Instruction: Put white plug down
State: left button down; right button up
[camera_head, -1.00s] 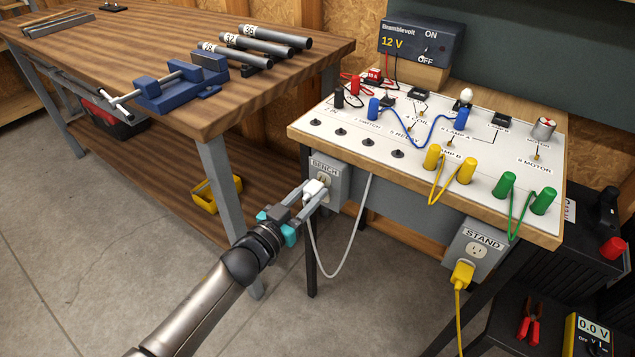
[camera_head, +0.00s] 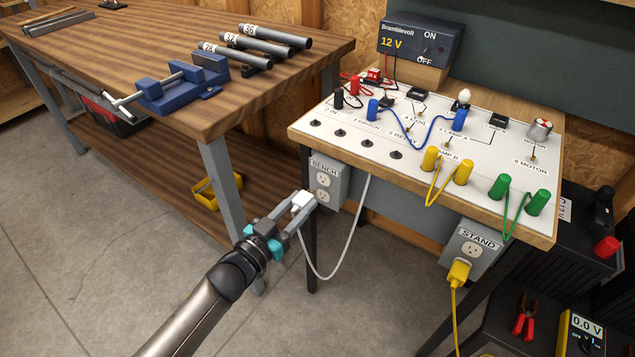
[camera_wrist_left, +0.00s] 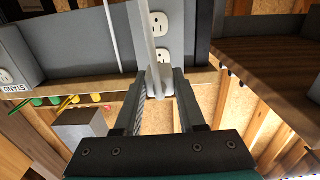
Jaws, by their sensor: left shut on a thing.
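My left gripper (camera_head: 293,214) is shut on the white plug (camera_head: 302,201), just left of and in front of the grey BENCH outlet box (camera_head: 327,183). The plug is apart from the box, and both sockets on the box face show empty. A white cord hangs from the plug in a loop and rises to the board. In the left wrist view the plug (camera_wrist_left: 158,82) sits between the two fingers, with the outlet (camera_wrist_left: 158,24) beyond it. My right gripper is not in view.
A yellow plug (camera_head: 459,272) is in the STAND outlet box (camera_head: 474,250). The wooden workbench (camera_head: 150,75) carries a blue vise (camera_head: 175,88) and several pipes. A yellow bin (camera_head: 210,192) is on its lower shelf. The floor (camera_head: 110,250) at left is clear.

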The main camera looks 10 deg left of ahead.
pick_arm(q)
jog(key=shift+s, duration=0.25)
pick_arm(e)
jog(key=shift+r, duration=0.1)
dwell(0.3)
pick_arm(q)
jog(key=s+r+n+t+y+p, duration=0.1)
jog(key=s+r+n+y, duration=0.3)
jog(key=s+r, duration=0.9)
notch_tip(320, 180, up, 3)
jog(key=shift+s+d+f+y, duration=0.15)
jog(key=shift+d+f+y, duration=0.1)
jog(key=shift+y, duration=0.85)
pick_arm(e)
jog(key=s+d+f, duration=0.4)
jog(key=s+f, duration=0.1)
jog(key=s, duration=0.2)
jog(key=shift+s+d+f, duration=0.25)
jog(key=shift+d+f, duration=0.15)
